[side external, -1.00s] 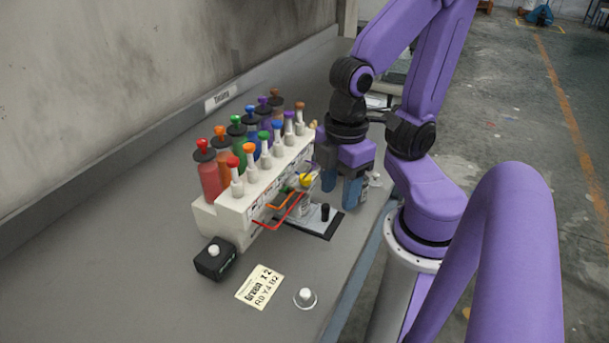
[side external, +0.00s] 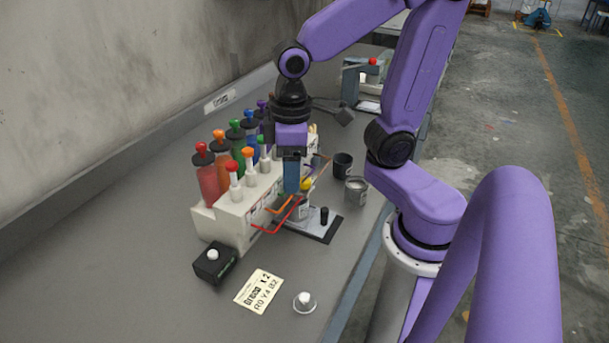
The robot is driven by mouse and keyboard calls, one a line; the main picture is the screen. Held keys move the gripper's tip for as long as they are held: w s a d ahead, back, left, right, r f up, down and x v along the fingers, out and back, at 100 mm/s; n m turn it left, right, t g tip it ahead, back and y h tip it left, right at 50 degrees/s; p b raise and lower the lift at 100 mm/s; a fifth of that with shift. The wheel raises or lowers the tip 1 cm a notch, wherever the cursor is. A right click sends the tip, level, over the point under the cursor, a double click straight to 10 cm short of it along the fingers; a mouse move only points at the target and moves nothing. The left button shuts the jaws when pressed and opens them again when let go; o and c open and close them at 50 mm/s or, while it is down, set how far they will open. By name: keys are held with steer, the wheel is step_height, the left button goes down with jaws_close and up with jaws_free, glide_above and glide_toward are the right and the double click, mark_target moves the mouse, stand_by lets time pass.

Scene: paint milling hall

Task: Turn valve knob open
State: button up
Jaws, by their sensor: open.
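A white dispenser block (side external: 236,212) on the bench carries rows of bottles and small valves with coloured knobs, including a red knob (side external: 232,167) and an orange knob (side external: 247,152). Red and orange bent levers, such as the red lever (side external: 277,222), stick out from its front.
A black box with a white button (side external: 213,256), a printed card (side external: 259,291) and a round white button (side external: 305,299) lie in front. A dark cup (side external: 343,163) and an open tin (side external: 356,190) stand right of my gripper. The bench's left front is clear.

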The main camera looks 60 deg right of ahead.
steer(key=w+d+r+m, duration=0.1)
steer(key=w+r+m, duration=0.1)
steer(key=w+m, duration=0.4)
step_height(320, 180, up, 5)
steer(key=m, duration=1.8)
glide_above(305, 180)
step_height(305, 180, down, 17)
steer(key=c, duration=1.1)
